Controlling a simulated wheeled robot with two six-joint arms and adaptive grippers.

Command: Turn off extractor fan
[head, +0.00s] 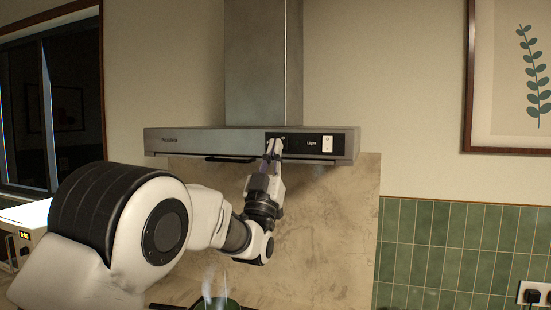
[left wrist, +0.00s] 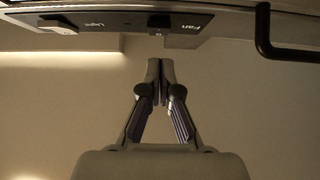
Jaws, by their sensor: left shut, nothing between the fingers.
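The extractor hood (head: 205,138) is a grey metal unit with a chimney above it. Its black control panel (head: 300,142) carries a label "Light" beside a white switch (head: 328,144). The left wrist view shows the panel upside down, with the dark fan switch (left wrist: 160,21) beside the label "Fan" and the white light switch (left wrist: 58,27). My left gripper (head: 273,146) is shut and empty, its tips at the panel's left end, covering most of the fan switch in the head view. In the left wrist view the fingertips (left wrist: 160,66) point toward the fan switch; contact is not visible.
A dark handle bar (head: 230,159) hangs under the hood's front, left of my gripper; it also shows in the left wrist view (left wrist: 264,35). A green pot (head: 217,303) with steam stands below. A framed picture (head: 467,80) hangs at the right.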

